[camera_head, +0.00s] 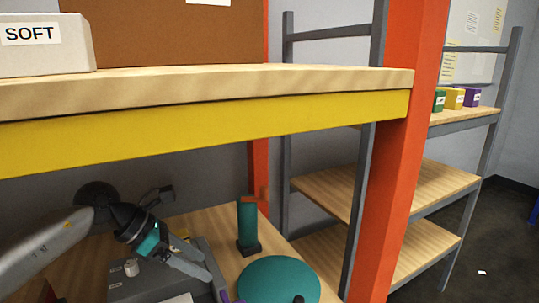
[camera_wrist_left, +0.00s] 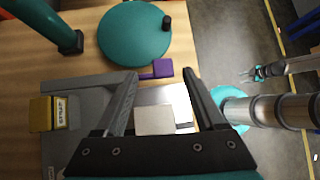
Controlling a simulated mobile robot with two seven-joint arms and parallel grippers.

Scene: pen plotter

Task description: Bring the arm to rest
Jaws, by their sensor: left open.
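My left gripper (camera_head: 205,277) reaches in from the left, under the yellow-fronted shelf, over a grey machine (camera_head: 150,280) on the lower wooden surface. In the left wrist view its two dark fingers (camera_wrist_left: 161,76) are spread apart with nothing gripped. A pale block (camera_wrist_left: 154,121) shows between them, below; I cannot tell its distance from the fingers. A purple piece (camera_wrist_left: 162,68) lies just beyond the fingertips. What looks like my right gripper (camera_wrist_left: 246,74) is small at the right of the wrist view, apart from the machine; its jaw state is unclear.
A teal disc (camera_head: 278,281) and an upright teal post (camera_head: 247,224) stand beside the machine. A yellow labelled block (camera_wrist_left: 48,114) sits on it. The shelf's yellow edge (camera_head: 210,128) hangs above my left arm. An orange upright (camera_head: 396,170) stands to the right.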

